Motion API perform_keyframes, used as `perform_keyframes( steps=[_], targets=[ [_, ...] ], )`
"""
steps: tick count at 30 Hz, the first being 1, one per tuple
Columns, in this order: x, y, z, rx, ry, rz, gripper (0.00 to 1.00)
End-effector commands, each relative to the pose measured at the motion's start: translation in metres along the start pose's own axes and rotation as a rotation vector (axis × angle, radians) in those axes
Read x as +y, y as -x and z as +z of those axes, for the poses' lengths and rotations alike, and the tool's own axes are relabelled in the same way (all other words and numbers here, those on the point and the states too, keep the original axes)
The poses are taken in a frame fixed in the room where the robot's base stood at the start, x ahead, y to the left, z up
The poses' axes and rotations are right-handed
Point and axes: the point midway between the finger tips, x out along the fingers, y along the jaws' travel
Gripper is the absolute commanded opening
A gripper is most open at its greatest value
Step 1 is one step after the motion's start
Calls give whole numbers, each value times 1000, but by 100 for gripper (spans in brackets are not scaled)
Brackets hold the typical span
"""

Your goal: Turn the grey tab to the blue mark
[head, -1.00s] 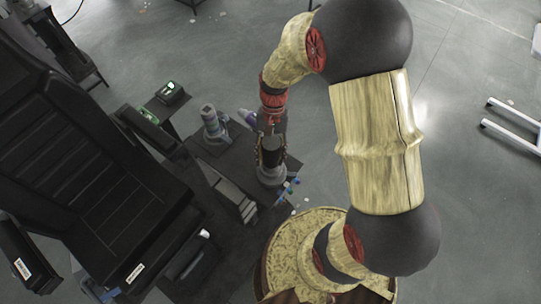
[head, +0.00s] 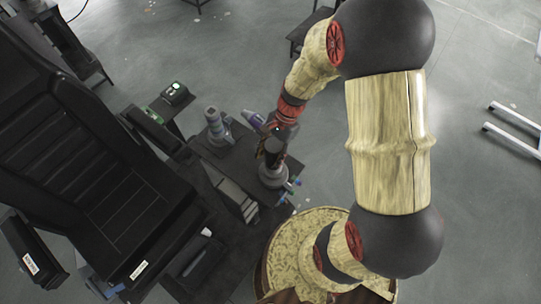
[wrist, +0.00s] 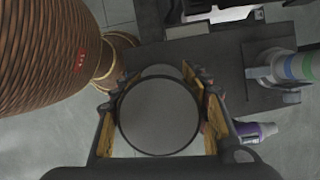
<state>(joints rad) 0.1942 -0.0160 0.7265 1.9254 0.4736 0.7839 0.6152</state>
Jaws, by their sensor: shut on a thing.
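A dark column with a round grey base (head: 272,178) stands on the dark platform in the head view. My gripper (head: 268,152) is around the column's upper part. In the wrist view, my gripper (wrist: 160,88) has its two fingers on opposite sides of a round dark top (wrist: 158,115) and is shut on it. Small coloured pieces, with blue (head: 297,182) and green among them, show beside the column's base in the head view. I cannot tell which is the blue mark. The grey tab cannot be made out clearly.
A second grey column (head: 215,125) stands to the left; its blue and green bands (wrist: 308,65) show in the wrist view. A purple-and-white bottle (head: 253,119) lies close by. A black seat (head: 100,150) fills the left. Open floor (head: 480,180) lies right.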

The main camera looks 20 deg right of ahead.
Motion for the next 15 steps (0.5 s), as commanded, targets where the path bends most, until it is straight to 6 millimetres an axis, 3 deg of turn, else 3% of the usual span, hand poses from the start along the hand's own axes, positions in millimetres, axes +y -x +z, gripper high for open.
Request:
perform_keyframes(
  steps=[15],
  targets=[
    [-5,0,0,-1,-300,-121,0]
  ],
)
